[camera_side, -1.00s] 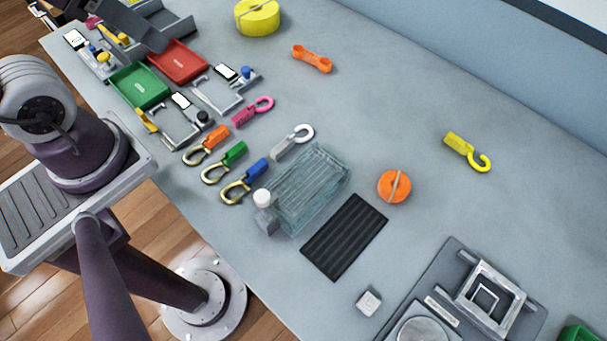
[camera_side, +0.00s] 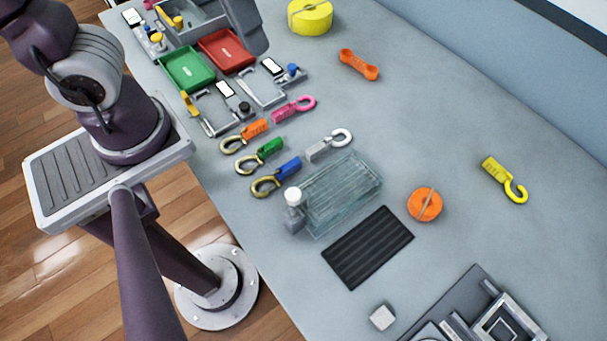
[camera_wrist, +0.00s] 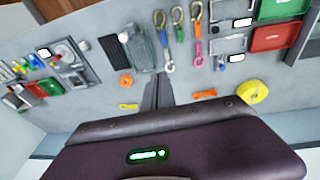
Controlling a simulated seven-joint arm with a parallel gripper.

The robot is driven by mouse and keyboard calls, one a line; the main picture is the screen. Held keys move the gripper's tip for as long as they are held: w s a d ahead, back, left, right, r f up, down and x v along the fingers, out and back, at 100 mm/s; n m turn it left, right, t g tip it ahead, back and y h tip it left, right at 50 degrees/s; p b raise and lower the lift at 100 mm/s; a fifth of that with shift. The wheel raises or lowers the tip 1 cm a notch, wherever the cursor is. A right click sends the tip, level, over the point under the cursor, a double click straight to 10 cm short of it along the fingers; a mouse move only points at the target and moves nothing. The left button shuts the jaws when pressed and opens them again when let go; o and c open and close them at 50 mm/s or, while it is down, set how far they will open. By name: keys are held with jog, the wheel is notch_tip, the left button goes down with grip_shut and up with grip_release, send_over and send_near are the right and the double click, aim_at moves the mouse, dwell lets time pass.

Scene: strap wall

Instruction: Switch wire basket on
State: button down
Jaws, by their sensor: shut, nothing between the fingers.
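The wire basket (camera_side: 342,193) is a pale, see-through grid box lying on the grey table. A grey block with a round white knob (camera_side: 293,195) stands at its left end. In the wrist view the basket (camera_wrist: 143,50) is above and left of my fingers, with the knob (camera_wrist: 123,38) at its upper left. My gripper (camera_wrist: 160,78) points down over the table, its dark fingers shut and empty, apart from the basket. The fingertips cannot be made out in the side view. I cannot tell from these views whether the basket is on or off.
A black ribbed mat (camera_side: 367,247) lies just in front of the basket, and an orange disc (camera_side: 424,204) to its right. Blue (camera_side: 276,177), green and orange hooks lie to its left, a white hook (camera_side: 329,145) behind. A red tray (camera_side: 227,50) is farther back.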

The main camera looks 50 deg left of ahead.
aim_at(292, 192)
jog(key=s+d+f+g, duration=0.2)
jog(key=d, duration=0.8)
jog(key=shift+s+d+f+g+y, duration=0.2)
jog(key=shift+g+y, duration=0.1)
jog(key=shift+y, duration=0.1)
jog(key=shift+f, duration=0.1)
notch_tip(292, 192, down, 14)
jog(key=shift+r, duration=0.1)
jog(key=shift+a+f, duration=0.1)
jog(key=shift+f, duration=2.2)
notch_tip(292, 192, up, 14)
jog(key=shift+r, duration=0.2)
jog(key=shift+w, duration=0.1)
